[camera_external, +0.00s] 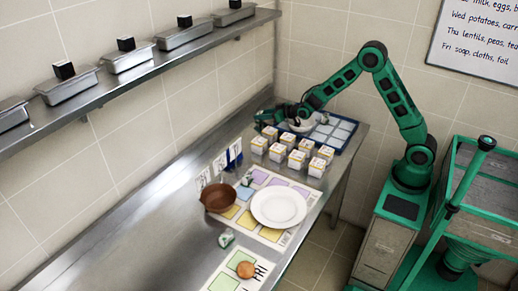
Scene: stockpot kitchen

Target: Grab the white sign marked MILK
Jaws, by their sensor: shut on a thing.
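My gripper (268,118) is at the far end of the steel counter, by the wall and behind the white cartons. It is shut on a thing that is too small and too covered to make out. No lettering reading MILK is legible in this view. Two small white upright cards with dark marks, one left (203,179) and one right (220,164), stand along the wall side of the counter. A blue and white upright piece (235,154) stands beside them. I cannot tell which of these, if any, is the MILK sign.
Several white cartons (296,159) stand in rows near my gripper, with a blue-rimmed tray (345,150) to their right. A brown bowl (217,198) and white plate (278,207) are nearer. A shelf with metal pans (183,37) runs above. The counter's left part is clear.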

